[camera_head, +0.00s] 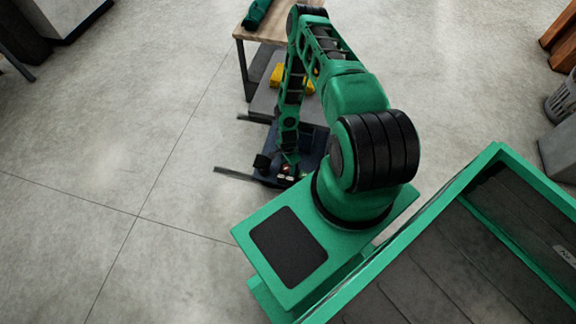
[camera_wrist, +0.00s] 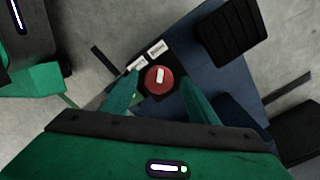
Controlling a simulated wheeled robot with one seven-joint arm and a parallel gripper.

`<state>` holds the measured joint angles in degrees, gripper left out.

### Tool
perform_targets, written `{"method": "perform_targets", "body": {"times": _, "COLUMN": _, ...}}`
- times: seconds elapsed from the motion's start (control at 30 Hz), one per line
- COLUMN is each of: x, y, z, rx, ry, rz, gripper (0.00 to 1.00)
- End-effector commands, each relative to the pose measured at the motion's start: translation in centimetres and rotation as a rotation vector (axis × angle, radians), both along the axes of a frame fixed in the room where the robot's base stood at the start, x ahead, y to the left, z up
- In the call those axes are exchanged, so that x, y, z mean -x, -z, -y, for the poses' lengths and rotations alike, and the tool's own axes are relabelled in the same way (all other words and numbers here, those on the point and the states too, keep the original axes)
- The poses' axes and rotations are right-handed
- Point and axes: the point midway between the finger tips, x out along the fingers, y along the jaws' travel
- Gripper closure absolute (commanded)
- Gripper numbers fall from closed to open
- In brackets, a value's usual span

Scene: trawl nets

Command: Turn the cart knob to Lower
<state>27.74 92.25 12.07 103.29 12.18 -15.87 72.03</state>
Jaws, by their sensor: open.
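The cart knob (camera_wrist: 160,80) is a red round dial with a white pointer mark, set on a black panel of the dark blue cart (camera_wrist: 190,45). Two white labels (camera_wrist: 147,56) sit just beyond it; their text is too small to read. My gripper (camera_wrist: 161,76) is open, with one green finger on each side of the knob. I cannot tell whether the fingers touch it. In the head view the cart (camera_head: 308,150) is low near the floor, with my arm reaching down to it, and the knob shows as a small red spot (camera_head: 285,169).
A wood-topped bench (camera_head: 262,24) with a green item (camera_head: 256,14) stands behind the cart. A yellow object (camera_head: 278,76) is under it. Black blocks (camera_wrist: 231,33) sit on the cart. Open concrete floor (camera_head: 130,150) lies to the left.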

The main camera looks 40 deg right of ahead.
Motion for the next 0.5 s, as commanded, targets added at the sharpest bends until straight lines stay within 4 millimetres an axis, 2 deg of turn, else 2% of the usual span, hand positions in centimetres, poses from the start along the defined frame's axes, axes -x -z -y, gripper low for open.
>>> {"method": "perform_targets", "body": {"times": 0.2, "x": -0.02, "y": 0.04, "z": -0.03, "rx": 0.0, "ry": -0.001, "rz": 0.001, "gripper": 0.46}}
{"method": "perform_targets", "body": {"times": 0.23, "x": -0.02, "y": 0.04, "z": -0.03, "rx": 0.0, "ry": -0.001, "rz": 0.001, "gripper": 0.48}}
{"method": "perform_targets", "body": {"times": 0.4, "x": -0.04, "y": 0.02, "z": -0.02, "rx": 0.0, "ry": -0.001, "rz": 0.001, "gripper": 0.87}}
{"method": "perform_targets", "body": {"times": 0.5, "x": -0.06, "y": 0.01, "z": 0.59, "rx": 0.002, "ry": 0.001, "rz": 0.002, "gripper": 0.87}}
